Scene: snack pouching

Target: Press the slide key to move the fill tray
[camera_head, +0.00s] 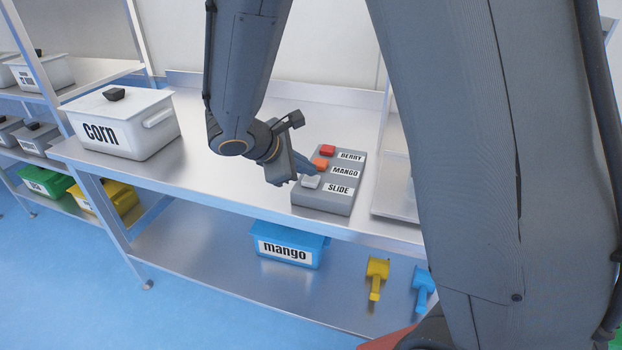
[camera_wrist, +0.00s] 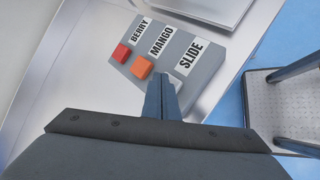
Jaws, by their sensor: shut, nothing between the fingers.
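The grey key box (camera_head: 322,202) lies on the metal table with a red BERRY key (camera_head: 327,150), an orange MANGO key (camera_head: 319,163) and a pale SLIDE key (camera_head: 311,182). My gripper (camera_head: 311,171) is shut and empty, its fingertips just beside the SLIDE key at the box's left side. In the wrist view the shut fingers (camera_wrist: 162,92) point at the SLIDE end and hide most of that key; the SLIDE label (camera_wrist: 190,54) shows beyond. I cannot tell whether the tips touch the key. A metal tray (camera_head: 397,200) stands right of the box, partly hidden by my arm.
A white corn container (camera_head: 150,145) stands on the table's left part, with clear tabletop between it and my gripper. On the lower shelf are a blue mango bin (camera_head: 316,245), a yellow scoop (camera_head: 376,275) and a blue scoop (camera_head: 422,285).

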